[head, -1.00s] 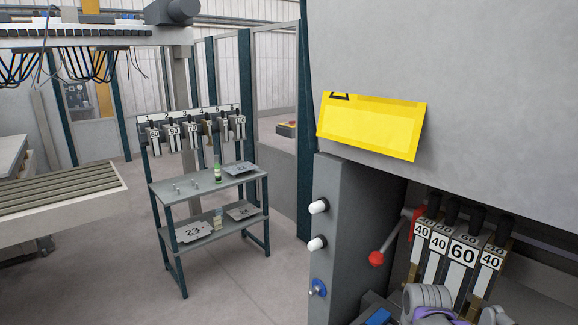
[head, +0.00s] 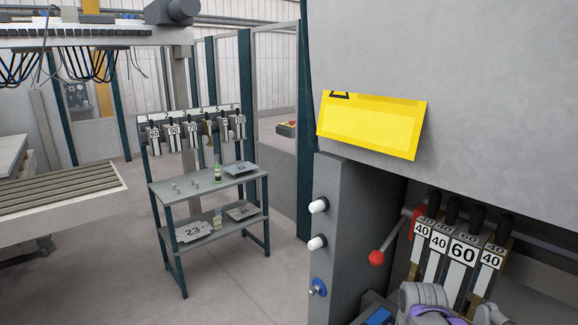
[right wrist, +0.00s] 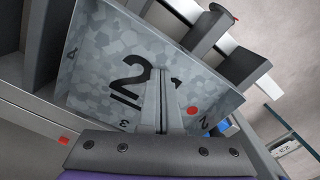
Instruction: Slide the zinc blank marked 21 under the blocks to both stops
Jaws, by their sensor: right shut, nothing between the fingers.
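The zinc blank (right wrist: 100,65) fills the middle of the right wrist view, with a mottled grey face. It bears a large underlined 2; the digit beside it is mostly behind my fingers. Small 4, 3 and 2 stand near its edges, and a red dot at its right. My right gripper (right wrist: 162,72) is shut and empty, its fingers reaching over the blank's face; I cannot tell whether they touch it. In the head view the blocks (head: 463,252), marked 40 and 60, stand in a row in the machine. The stops cannot be made out. My left gripper is not in view.
Dark machine parts (right wrist: 240,68) lie close to the blank in the right wrist view. In the head view, a red-knobbed lever (head: 376,257) stands left of the blocks. A rack (head: 205,180) with plates and spare blocks stands left, with open floor before it.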

